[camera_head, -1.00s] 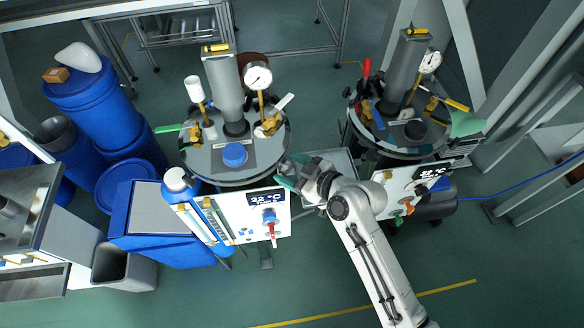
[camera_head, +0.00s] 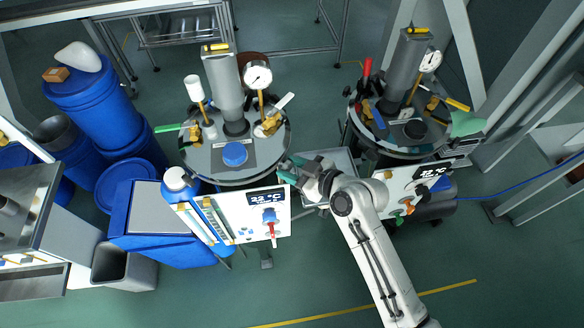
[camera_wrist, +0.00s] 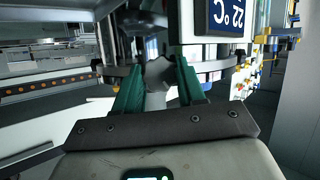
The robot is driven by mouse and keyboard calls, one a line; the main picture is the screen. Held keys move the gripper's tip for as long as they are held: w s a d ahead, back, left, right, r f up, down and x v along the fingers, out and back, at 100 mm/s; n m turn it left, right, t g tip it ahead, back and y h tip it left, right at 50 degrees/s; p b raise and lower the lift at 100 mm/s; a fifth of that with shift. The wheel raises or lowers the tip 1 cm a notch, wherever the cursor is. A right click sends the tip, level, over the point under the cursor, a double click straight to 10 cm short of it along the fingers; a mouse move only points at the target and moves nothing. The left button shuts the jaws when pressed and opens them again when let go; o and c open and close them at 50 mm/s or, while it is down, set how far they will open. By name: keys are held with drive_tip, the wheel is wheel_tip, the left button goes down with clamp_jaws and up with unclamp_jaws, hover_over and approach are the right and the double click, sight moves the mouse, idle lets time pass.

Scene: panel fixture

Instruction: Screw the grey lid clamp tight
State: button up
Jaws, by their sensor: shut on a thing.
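The grey lid clamp (camera_wrist: 160,73) shows in the wrist view between my green fingers, at the edge of a vessel lid. My gripper (camera_wrist: 157,85) is shut on it. In the head view my gripper (camera_head: 290,171) is at the right front rim of the left vessel's round lid (camera_head: 200,160), beside the panel with the temperature display. The clamp itself is mostly hidden there by my fingers. How tight the clamp sits cannot be told.
The white panel (camera_head: 240,224) with a display and a red-handled valve (camera_head: 271,228) is just below my gripper. A second vessel (camera_head: 385,140) stands to the right. Blue drums (camera_head: 100,115) stand at the left. Gauge and pipes rise from the left lid.

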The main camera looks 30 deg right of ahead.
drive_tip(key=m+y, duration=0.1)
drive_tip(key=m, duration=0.1)
drive_tip(key=m+g+y+b, duration=0.1)
drive_tip(key=m, duration=0.1)
drive_tip(key=shift+d+f, duration=0.1)
drive_tip(key=shift+d, duration=0.1)
drive_tip(key=m+y+b, duration=0.1)
drive_tip(key=m+y, duration=0.2)
drive_tip(key=shift+w+d+f+m+g, duration=0.1)
drive_tip(key=shift+m+g, duration=0.2)
drive_tip(key=shift+m, duration=0.1)
drive_tip(key=m+y+b, duration=0.1)
drive_tip(key=m+y, duration=0.1)
drive_tip(key=m, duration=0.2)
drive_tip(key=shift+f, duration=0.15)
drive_tip(key=m, duration=0.2)
drive_tip(key=m+t+y, duration=0.1)
drive_tip(key=m, duration=0.2)
drive_tip(key=shift+f+t+y, duration=0.1)
drive_tip(key=shift+t+y, duration=0.2)
drive_tip(key=shift+m, duration=0.3)
drive_tip(key=o, duration=1.1)
drive_tip(key=shift+c, duration=0.2)
